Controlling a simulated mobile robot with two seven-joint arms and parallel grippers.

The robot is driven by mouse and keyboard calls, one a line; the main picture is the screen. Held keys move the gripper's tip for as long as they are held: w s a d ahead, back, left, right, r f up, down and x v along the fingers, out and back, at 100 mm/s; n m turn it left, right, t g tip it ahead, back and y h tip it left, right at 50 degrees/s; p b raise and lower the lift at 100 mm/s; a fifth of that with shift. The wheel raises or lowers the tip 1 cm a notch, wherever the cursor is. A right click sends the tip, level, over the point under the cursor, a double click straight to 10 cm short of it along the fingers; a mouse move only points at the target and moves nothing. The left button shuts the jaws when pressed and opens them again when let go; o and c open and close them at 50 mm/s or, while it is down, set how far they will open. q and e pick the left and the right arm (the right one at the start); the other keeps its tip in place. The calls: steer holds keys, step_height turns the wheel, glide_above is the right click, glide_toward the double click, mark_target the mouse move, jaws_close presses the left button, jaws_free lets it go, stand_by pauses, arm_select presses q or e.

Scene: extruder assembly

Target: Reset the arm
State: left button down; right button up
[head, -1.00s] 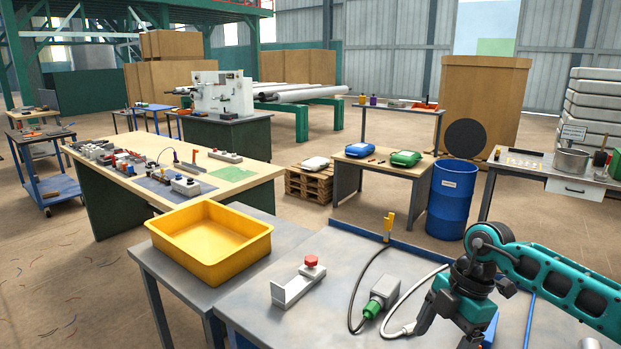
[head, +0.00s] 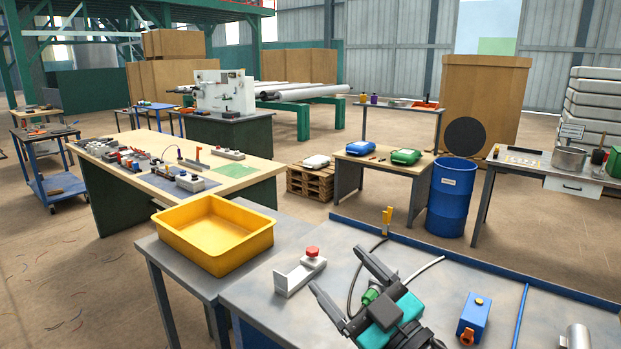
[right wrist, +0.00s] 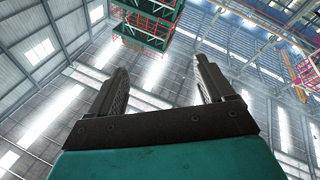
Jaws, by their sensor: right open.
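My right gripper (head: 345,283) is over the front of the grey metal table (head: 250,298) in the head view, its two fingers spread apart and pointing up and to the left. It is open and empty. In the right wrist view the same gripper (right wrist: 163,78) points up toward the hall roof, with nothing between its fingers. It partly hides a grey and green connector (head: 370,296) and its cables. My left gripper does not show.
A grey bracket with a red knob (head: 300,272) lies left of my right gripper. A yellow bin (head: 215,262) stands on the side table. A blue box (head: 473,320) and a metal cylinder (head: 577,337) are at the right. A yellow-tipped plug (head: 386,220) is at the back edge.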

steer(key=s+d+f+m+g+h, duration=0.2)
steer(key=s+d+f+m+h, duration=0.3)
steer(key=d+f+m+h, duration=0.65)
steer(key=s+d+f+g+h, duration=0.1)
steer(key=s+f+g, duration=0.3)
steer(key=s, duration=0.3)
steer(key=s+d+f+n+g, duration=0.1)
steer(key=s+d+f+g, duration=0.2)
steer(key=s, duration=0.4)
steer(key=s+f+g+h, duration=0.1)
steer(key=s+f+g, duration=0.3)
steer(key=s, duration=0.3)
steer(key=w+a+f+t+y, duration=0.2)
steer(key=w+f+t, duration=0.5)
steer(key=w+f, duration=0.1)
steer(key=shift+a+f+n, duration=0.35)
steer(key=shift+a, duration=0.05)
